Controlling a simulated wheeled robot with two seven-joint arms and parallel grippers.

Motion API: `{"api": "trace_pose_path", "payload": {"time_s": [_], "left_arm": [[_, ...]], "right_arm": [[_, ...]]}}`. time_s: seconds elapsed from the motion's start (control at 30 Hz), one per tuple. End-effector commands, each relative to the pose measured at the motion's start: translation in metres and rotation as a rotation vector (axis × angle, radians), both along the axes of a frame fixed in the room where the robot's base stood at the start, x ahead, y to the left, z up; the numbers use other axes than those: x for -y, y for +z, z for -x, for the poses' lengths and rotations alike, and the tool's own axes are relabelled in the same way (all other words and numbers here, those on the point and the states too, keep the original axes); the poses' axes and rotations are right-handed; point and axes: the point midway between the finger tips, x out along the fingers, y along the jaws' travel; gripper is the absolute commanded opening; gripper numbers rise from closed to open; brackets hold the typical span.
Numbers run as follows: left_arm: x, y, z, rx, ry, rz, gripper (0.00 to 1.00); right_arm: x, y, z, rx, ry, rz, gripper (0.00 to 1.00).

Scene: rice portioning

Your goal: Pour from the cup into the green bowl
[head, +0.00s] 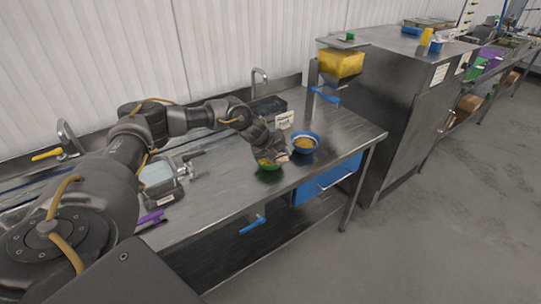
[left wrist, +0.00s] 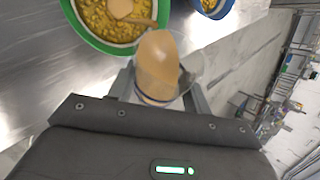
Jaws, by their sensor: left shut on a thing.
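The green bowl (head: 262,167) sits on the steel table under my left gripper (head: 279,154), which partly hides it. In the left wrist view the green bowl (left wrist: 87,36) is at the upper left, holding yellow grains with a tan patch and streak on them. My left gripper (left wrist: 160,88) is shut on a pale, partly see-through cup (left wrist: 190,72) with tan contents near its mouth. The cup is tilted, its mouth near the bowl's rim. The cup is hard to make out in the head view. My right gripper is not in view.
A blue bowl (head: 305,142) of yellow food stands right of the green bowl, close by. A small white sign (head: 284,120) stands behind. A scale-like device (head: 160,182) and purple item (head: 150,217) lie left.

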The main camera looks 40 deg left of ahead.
Motion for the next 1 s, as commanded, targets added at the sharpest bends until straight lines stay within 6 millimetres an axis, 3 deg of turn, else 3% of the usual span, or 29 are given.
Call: {"api": "trace_pose_path", "payload": {"time_s": [1.0], "left_arm": [[-0.0105,0.0065,0.0054,-0.050,0.013,0.101,0.20]], "right_arm": [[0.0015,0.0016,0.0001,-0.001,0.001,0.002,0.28]]}}
